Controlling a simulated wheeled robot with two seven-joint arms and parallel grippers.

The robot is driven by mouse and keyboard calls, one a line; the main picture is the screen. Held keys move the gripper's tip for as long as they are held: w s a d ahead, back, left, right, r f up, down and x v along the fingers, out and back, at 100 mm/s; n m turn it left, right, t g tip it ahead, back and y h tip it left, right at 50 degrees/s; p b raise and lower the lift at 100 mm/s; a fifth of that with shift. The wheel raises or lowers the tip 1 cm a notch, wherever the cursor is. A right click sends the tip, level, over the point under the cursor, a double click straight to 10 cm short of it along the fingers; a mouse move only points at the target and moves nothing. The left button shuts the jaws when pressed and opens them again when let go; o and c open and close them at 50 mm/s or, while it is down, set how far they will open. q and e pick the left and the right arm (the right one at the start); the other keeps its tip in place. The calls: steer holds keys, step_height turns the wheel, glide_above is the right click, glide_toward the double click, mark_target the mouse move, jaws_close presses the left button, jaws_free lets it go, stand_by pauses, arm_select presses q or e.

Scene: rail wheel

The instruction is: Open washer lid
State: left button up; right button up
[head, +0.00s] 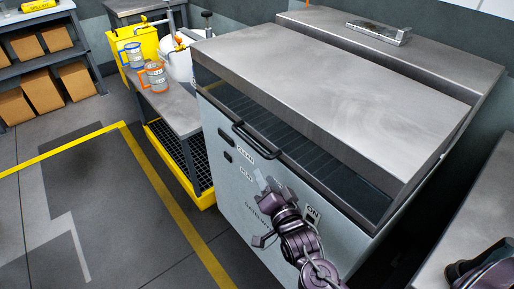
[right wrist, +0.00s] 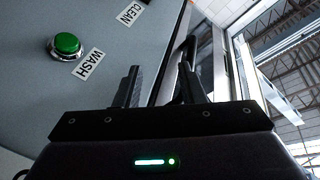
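The washer (head: 260,220) is a large grey metal cabinet. Its lid (head: 330,80) has a flat steel top and a dark, see-through-looking front strip, and looks down on the cabinet. A black bar handle (head: 256,141) is on the front near the lid's lower edge. My right gripper (head: 268,192) is in front of the cabinet, below the handle and apart from it in the head view. In the right wrist view its two fingers (right wrist: 158,88) stand apart with nothing held; the dark handle (right wrist: 184,65) shows beyond the right finger. My left gripper is not seen.
A green WASH button (right wrist: 66,45) is on the front panel. A steel side table (head: 175,105) with jars (head: 156,75) and a yellow-based grate stands to the left. A steel counter (head: 470,220) is at the right. Floor at left is clear.

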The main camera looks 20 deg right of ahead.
mark_target(257, 146)
steer(key=w+r+t, duration=0.1)
steer(key=w, duration=0.1)
steer(key=w+r+m+t+p, duration=0.1)
steer(key=w+r, duration=0.1)
steer(key=w, duration=0.1)
steer(key=w+r+t, duration=0.1)
steer(key=w+r, duration=0.1)
steer(key=shift+w+m, duration=0.35)
steer(key=shift+m, duration=0.05)
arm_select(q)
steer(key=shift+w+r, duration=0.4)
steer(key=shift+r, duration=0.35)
arm_select(e)
steer(key=shift+c, duration=0.5)
jaws_close()
